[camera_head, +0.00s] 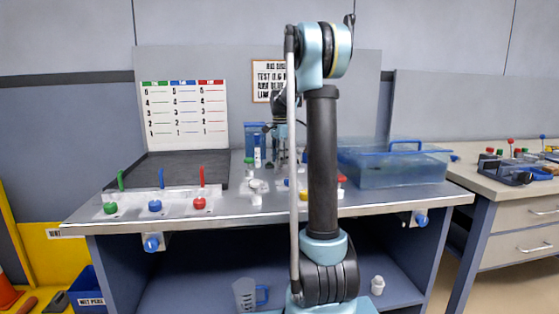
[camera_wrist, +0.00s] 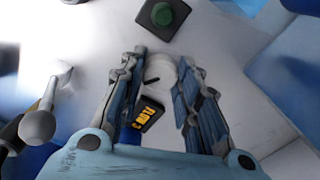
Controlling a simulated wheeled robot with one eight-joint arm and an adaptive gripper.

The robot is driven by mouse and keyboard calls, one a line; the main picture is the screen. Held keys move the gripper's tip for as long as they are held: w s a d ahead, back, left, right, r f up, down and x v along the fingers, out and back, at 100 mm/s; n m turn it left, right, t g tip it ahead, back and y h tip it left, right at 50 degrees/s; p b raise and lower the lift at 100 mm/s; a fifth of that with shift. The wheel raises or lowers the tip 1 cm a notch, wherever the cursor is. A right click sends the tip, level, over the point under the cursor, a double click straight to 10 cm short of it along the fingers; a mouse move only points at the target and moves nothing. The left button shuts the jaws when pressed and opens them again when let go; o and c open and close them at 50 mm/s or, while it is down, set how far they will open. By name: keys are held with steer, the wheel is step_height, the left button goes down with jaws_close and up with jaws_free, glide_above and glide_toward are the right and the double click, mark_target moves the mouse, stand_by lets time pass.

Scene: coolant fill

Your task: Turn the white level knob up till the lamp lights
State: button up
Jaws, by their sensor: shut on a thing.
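The white level knob (camera_wrist: 160,72), with a dark pointer line on its face, sits between the fingers of my gripper (camera_wrist: 163,64) in the wrist view. A small black display (camera_wrist: 150,113) with yellow digits is just below the knob; I cannot read the digits surely. A dark green round cap on a black square base (camera_wrist: 163,13) is above the knob. It shows no clear glow, and I cannot tell if it is the lamp. In the head view my arm hides most of the knob area.
In the wrist view, a white ball-ended lever (camera_wrist: 38,125) stands left of my gripper. In the head view, green, blue and red knobs (camera_head: 155,205) line the bench's left front. A clear blue-tinted tank (camera_head: 395,166) stands at the right. A jug (camera_head: 246,294) is on the lower shelf.

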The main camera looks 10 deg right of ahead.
steer(key=shift+w+a, duration=0.1)
steer(key=shift+a, duration=0.05)
steer(key=o, duration=1.1)
steer(key=shift+r, duration=0.25)
step_height(320, 180, up, 11)
steer(key=shift+r, duration=0.2)
